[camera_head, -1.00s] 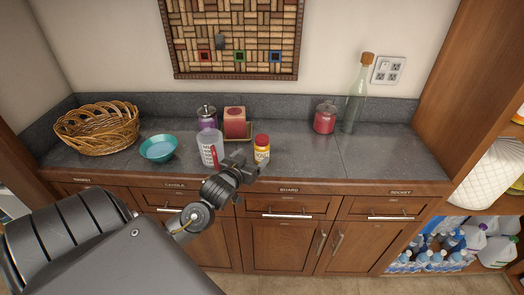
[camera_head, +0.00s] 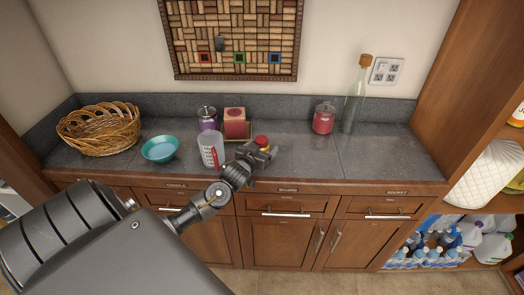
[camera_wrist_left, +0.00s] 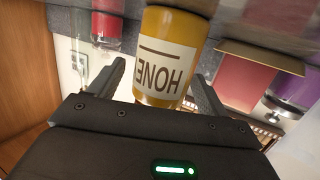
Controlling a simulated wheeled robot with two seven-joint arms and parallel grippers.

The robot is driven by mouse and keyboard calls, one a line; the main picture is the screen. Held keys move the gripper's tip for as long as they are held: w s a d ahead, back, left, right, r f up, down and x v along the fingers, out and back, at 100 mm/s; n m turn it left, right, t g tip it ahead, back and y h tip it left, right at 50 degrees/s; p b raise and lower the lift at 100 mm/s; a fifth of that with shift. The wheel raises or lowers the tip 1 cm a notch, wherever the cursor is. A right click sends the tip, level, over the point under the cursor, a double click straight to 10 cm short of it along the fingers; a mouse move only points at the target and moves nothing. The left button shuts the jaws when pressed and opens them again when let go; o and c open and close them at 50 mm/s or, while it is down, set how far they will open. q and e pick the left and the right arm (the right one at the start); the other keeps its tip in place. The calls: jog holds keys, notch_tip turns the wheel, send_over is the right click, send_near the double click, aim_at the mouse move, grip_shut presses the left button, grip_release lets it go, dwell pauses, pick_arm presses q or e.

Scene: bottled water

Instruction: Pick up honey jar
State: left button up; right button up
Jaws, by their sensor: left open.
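The honey jar has a red cap (camera_head: 262,141) that shows above my gripper in the head view; my gripper hides most of its body. In the left wrist view the honey jar (camera_wrist_left: 166,62) is amber with a white label reading "HONE", seen upside down. My left gripper (camera_head: 262,153) is at the jar in the head view. In the left wrist view the left gripper (camera_wrist_left: 160,80) is open, with one finger on each side of the jar and visible gaps between. My right gripper is not in view.
A measuring cup (camera_head: 210,150) stands just left of the gripper. Behind are a red box (camera_head: 235,124) and a purple jar (camera_head: 207,116). A teal bowl (camera_head: 160,150) and wicker basket (camera_head: 98,130) are farther left. A red jar (camera_head: 323,120) and glass bottle (camera_head: 353,100) stand back right. The right counter is clear.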

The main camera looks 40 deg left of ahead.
pick_arm(q)
jog(key=c, duration=1.1)
jog(key=shift+r, duration=0.15)
